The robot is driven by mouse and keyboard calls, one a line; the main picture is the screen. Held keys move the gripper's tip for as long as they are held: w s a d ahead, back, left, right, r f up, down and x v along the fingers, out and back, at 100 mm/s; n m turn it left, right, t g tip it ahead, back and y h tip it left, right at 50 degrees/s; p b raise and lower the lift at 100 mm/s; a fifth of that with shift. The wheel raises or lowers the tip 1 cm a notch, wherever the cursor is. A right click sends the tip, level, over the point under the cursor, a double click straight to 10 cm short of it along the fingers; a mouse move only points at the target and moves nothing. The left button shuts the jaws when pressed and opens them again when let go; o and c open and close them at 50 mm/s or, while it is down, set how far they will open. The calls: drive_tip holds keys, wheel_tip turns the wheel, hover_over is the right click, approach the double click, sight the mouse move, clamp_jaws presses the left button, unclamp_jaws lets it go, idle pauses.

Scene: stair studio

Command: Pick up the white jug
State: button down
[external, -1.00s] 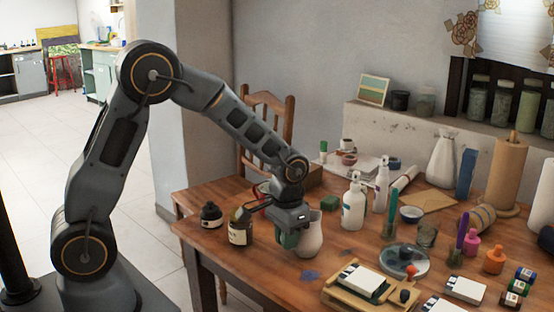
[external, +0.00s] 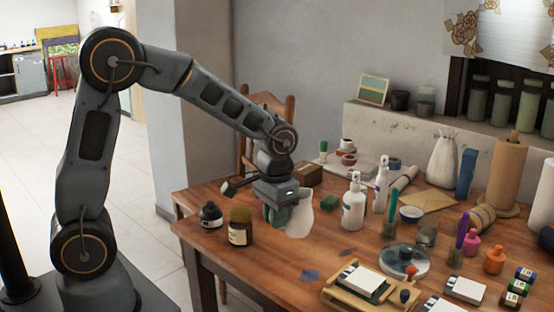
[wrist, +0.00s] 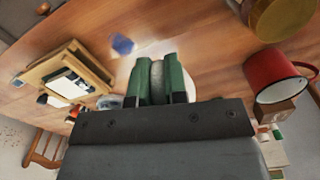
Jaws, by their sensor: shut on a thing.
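The white jug (external: 300,218) is held by my gripper (external: 277,216) over the front left part of the table. The jug looks upright and a little above the tabletop, on the right of my gripper in the external view. My gripper's green fingers are closed on its left side and hide part of it. In the wrist view my gripper (wrist: 160,84) shows its two green fingers with a pale part of the jug between them; most of the jug is hidden there.
A brown bottle (external: 240,227) and a dark jar (external: 210,215) stand left of my gripper. White spray bottles (external: 353,208) stand to the right. A wooden tray (external: 345,297) lies at the front. In the wrist view a red mug (wrist: 272,78) is at the right.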

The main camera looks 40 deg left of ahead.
drive_tip(key=s+a+r, duration=0.3)
drive_tip(key=s+r, duration=0.3)
drive_tip(key=s, duration=0.4)
drive_tip(key=shift+s+r, duration=0.25)
drive_tip(key=shift+s, duration=0.1)
idle(0.5)
idle(1.6)
